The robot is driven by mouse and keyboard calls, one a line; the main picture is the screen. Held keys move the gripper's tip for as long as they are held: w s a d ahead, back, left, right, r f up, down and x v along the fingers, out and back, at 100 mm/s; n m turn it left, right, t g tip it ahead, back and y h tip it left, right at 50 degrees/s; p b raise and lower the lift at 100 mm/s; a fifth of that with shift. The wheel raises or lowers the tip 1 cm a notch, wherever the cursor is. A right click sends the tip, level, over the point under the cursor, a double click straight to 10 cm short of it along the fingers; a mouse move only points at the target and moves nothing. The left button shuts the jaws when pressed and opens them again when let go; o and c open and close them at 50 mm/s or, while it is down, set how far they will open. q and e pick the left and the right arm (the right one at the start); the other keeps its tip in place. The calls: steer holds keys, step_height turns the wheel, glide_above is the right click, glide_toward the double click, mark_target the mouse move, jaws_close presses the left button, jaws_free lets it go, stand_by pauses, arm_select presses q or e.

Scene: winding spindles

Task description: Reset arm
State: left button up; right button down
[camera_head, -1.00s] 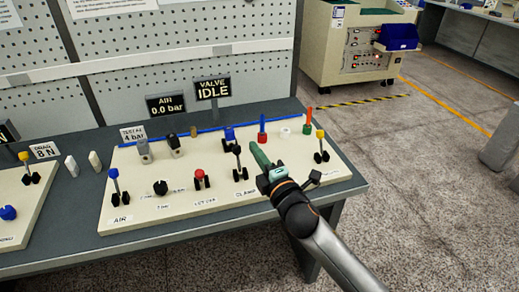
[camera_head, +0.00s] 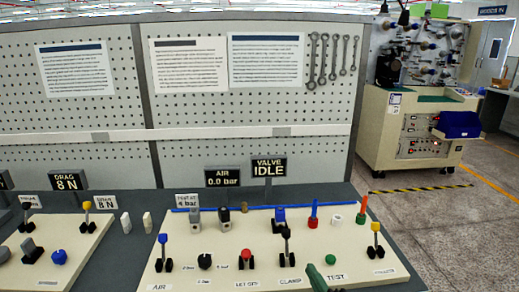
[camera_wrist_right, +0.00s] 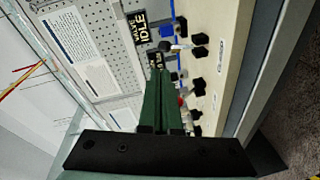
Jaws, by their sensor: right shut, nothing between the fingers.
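My right gripper (camera_head: 316,277) shows only as a green tip at the bottom edge of the head view, in front of the cream control panel (camera_head: 215,272). It is just right of the CLAMP label, near the TEST label. In the right wrist view its green fingers (camera_wrist_right: 160,103) are together with nothing between them, pointing toward the panel and the VALVE IDLE sign (camera_wrist_right: 143,30). Most of my right arm is out of the head view. My left gripper is not in view.
The panel carries a blue-knobbed AIR lever (camera_head: 163,250), a red button (camera_head: 247,258), a black-knobbed CLAMP lever (camera_head: 286,245) and a yellow-knobbed lever (camera_head: 375,238). A pegboard (camera_head: 200,120) stands behind. A cream machine (camera_head: 410,140) stands at the back right, with open floor before it.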

steer(key=s+d+f+m+g, duration=0.2)
steer(key=s+f+m+g, duration=0.5)
steer(key=s+f+m, duration=0.7)
steer(key=s+f, duration=0.9)
steer(key=s, duration=0.2)
steer(key=shift+d+m+h, duration=0.25)
steer(key=shift+m+h, duration=0.15)
